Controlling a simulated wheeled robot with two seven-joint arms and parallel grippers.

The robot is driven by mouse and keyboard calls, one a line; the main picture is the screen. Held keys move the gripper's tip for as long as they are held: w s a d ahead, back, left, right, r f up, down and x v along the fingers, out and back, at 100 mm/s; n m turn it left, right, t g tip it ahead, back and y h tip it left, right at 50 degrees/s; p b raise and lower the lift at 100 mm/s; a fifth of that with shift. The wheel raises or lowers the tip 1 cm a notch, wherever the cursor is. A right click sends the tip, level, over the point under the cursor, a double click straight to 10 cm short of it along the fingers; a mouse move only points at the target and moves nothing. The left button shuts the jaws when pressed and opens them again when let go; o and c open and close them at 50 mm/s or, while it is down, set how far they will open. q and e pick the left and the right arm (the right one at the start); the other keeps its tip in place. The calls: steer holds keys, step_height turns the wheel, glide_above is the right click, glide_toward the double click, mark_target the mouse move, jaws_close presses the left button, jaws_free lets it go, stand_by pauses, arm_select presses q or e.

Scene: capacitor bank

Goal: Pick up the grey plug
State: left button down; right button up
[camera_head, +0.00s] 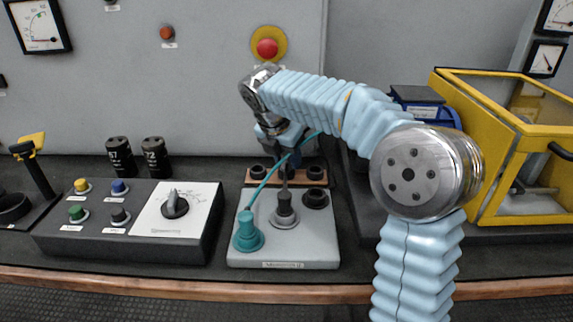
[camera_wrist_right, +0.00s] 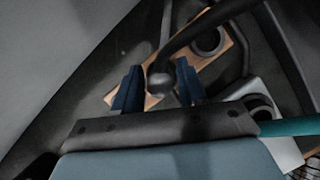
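The grey plug (camera_head: 284,212) stands upright in a socket of the light grey box, in the head view. A dark cable rises from its top towards my right gripper (camera_head: 283,145), which is above and a little behind it, pointing down. In the right wrist view, the two dark blue fingers of the right gripper (camera_wrist_right: 160,82) are apart. A dark round end with a thick dark cable (camera_wrist_right: 205,25) shows between or beyond them; I cannot tell if they touch. The fingertips are partly hidden in the head view. My left gripper is in no view.
A teal plug (camera_head: 247,234) with a teal cable sits beside the grey plug on the grey box (camera_head: 305,247). A wooden strip (camera_head: 257,181) with black sockets lies behind. A control box (camera_head: 125,233) is left, a yellow frame (camera_head: 488,150) right.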

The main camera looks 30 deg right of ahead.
jaws_close()
